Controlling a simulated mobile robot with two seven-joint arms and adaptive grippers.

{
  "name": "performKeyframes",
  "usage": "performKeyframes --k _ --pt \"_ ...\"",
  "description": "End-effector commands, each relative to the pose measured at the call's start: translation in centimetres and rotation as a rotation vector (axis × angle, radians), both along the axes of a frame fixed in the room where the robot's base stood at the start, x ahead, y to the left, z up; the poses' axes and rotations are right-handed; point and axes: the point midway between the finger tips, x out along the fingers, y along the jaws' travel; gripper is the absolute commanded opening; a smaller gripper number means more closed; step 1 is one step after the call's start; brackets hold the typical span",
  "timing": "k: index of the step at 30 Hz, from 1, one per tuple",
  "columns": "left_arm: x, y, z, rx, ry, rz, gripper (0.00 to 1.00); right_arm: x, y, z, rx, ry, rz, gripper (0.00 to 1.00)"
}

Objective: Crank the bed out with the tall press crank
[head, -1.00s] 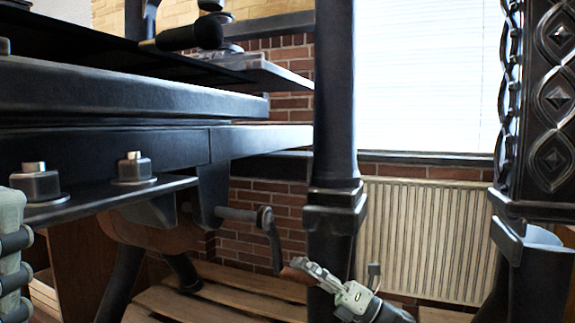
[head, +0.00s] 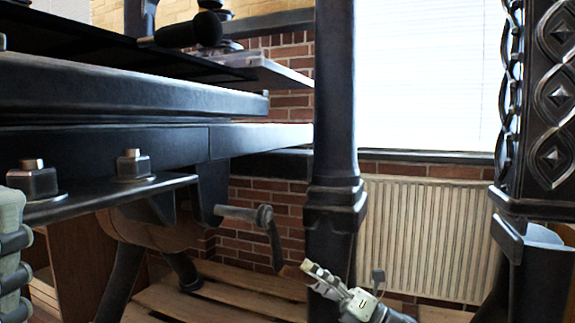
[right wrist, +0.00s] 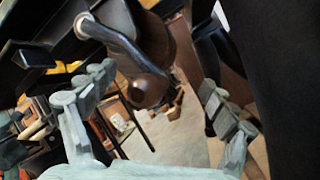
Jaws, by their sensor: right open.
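The tall press crank (head: 270,238) hangs under the bed at the end of a short shaft, its arm pointing down. Its brown wooden handle (head: 291,272) is partly hidden by my right gripper (head: 312,277) in the head view. In the right wrist view, the round end of the handle (right wrist: 148,91) faces me between the spread fingers of my right gripper (right wrist: 155,98). The fingers are open, one on each side, and do not close on the handle. The press bed (head: 130,90) runs across the upper left of the head view.
A dark press column (head: 334,120) stands just right of the crank, behind my right gripper. An ornate black post (head: 547,110) is at the right. A wooden slatted pallet (head: 215,289) lies below. A radiator (head: 425,235) is on the back wall.

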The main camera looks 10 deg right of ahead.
Motion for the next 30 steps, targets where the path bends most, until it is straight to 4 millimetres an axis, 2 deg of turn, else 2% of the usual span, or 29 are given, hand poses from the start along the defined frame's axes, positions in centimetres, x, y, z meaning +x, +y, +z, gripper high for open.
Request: performKeyframes --k 21,30 --pt "0.0 0.0 0.0 0.000 0.000 0.000 0.00 -3.0 -4.4 -2.5 0.000 0.000 -0.002 0.86" --pt "0.0 0.0 0.0 -0.002 0.001 0.000 0.00 -3.5 -5.0 -2.8 0.000 -0.002 0.001 0.86"
